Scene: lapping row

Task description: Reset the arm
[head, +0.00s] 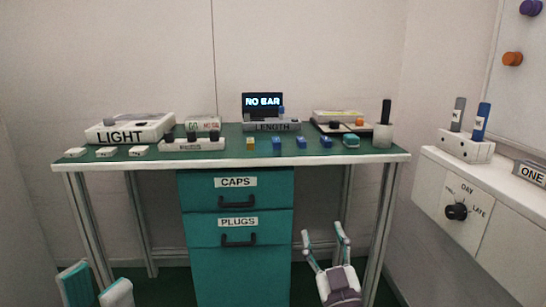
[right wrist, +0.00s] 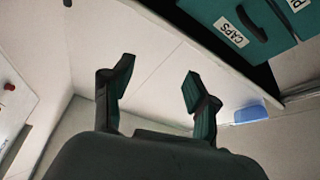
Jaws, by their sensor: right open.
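My right gripper (head: 323,238) is in the head view, low in front of the table's right side, pointing up with its two fingers spread. It is empty. The right wrist view also shows its two teal-tipped fingers (right wrist: 157,80) wide apart with nothing between them. My left gripper (head: 95,287) shows only in part at the bottom left of the head view, as teal and white pieces cut off by the frame edge. Whether it is open or shut is unclear. Neither gripper touches anything that I can see.
A green-topped table (head: 230,155) carries a LIGHT box (head: 130,130), a LENGTH gauge (head: 272,126) reading "NO BAR", and several small blocks. A teal drawer cabinet (head: 236,270) stands beneath. A white ledge (head: 450,165) with a dial (head: 456,211) is on the right.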

